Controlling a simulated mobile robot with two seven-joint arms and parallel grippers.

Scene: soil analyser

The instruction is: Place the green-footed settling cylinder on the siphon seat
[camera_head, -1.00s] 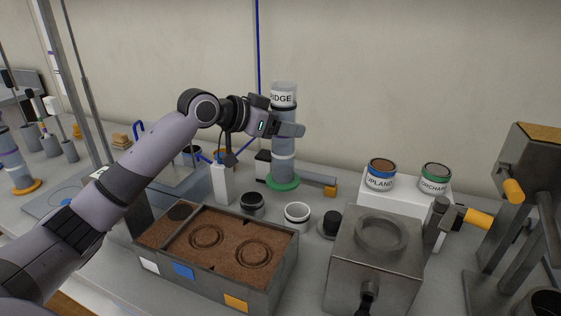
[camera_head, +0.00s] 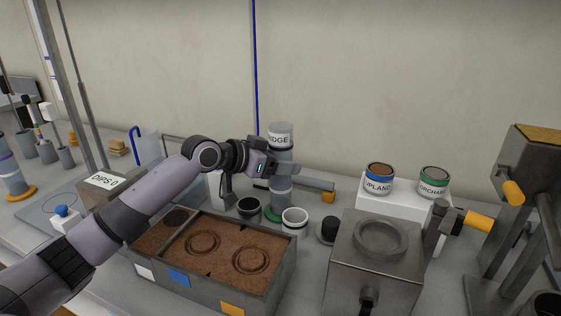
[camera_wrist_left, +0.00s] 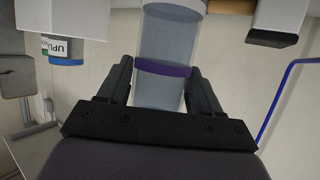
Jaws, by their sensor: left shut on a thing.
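The settling cylinder (camera_head: 281,150) is a clear upright tube with grey-blue contents, a RIDGE label and a green foot (camera_head: 273,212). My left gripper (camera_head: 272,169) is shut on it around its middle, below the label. In the left wrist view the tube (camera_wrist_left: 165,88) with a purple band lies between the two fingers. Its foot is partly hidden behind two small cups, and I cannot tell whether it touches the bench. A blue hooked tube (camera_head: 134,145) on a clear vessel stands at the back left. I cannot make out the siphon seat for certain. My right gripper is not in view.
A soil box (camera_head: 287,268), a dark cup (camera_head: 248,208) and a white cup (camera_head: 295,220) are close in front of the cylinder. A grey bar with an orange end (camera_head: 310,184) is just behind. A metal block (camera_head: 372,270) and labelled cans (camera_head: 380,178) stand right.

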